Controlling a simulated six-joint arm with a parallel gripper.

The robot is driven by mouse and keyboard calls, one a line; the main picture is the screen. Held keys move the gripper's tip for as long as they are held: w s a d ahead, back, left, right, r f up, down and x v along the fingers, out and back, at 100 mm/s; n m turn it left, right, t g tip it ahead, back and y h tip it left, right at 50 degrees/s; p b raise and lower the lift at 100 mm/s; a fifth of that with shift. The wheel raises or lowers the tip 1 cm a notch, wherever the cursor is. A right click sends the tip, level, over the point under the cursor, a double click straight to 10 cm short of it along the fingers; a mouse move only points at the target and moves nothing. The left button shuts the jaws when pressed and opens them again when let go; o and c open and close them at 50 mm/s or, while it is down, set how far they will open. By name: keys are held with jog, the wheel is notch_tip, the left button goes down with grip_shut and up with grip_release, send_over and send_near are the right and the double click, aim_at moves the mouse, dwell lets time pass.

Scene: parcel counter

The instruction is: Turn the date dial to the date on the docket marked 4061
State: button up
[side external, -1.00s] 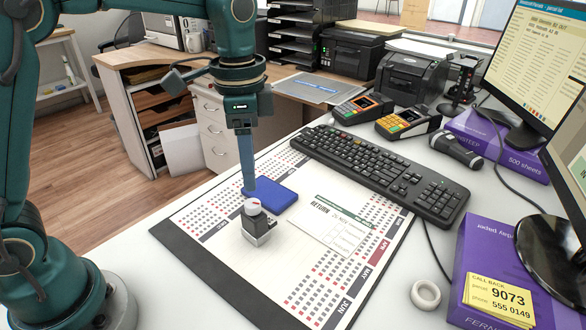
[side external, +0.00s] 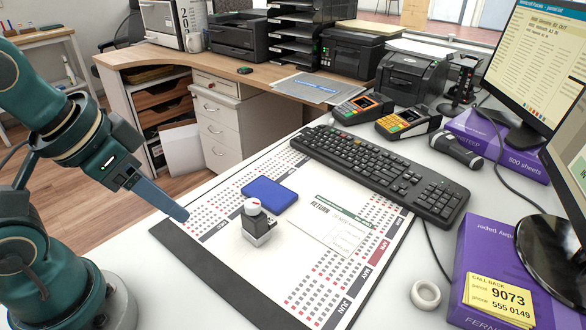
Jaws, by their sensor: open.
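The date stamp (side external: 259,226) stands upright on the calendar desk mat (side external: 215,240), with a pale round top that carries a red mark. I take this top to be the date dial (side external: 252,206); its reading is too small to tell. A docket (side external: 330,224) headed RETURN lies flat on the mat to the right of the stamp. It has a handwritten-looking date line that I cannot read surely, and no 4061 is legible. My gripper (side external: 181,214) is over the mat's left edge, apart from the stamp, open and empty. Its finger gap is not visible from this side.
A blue ink pad (side external: 271,194) lies just behind the stamp. A black keyboard (side external: 380,172) borders the mat at the back right. The front of the mat is clear.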

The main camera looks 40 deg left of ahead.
notch_tip(320, 180, up, 4)
jog(key=w+n, duration=0.2)
jog(key=n+g, duration=0.2)
jog(key=g, duration=0.3)
send_over(252, 202)
notch_tip(252, 202, down, 3)
jog(key=shift+f, duration=4.4)
grip_shut()
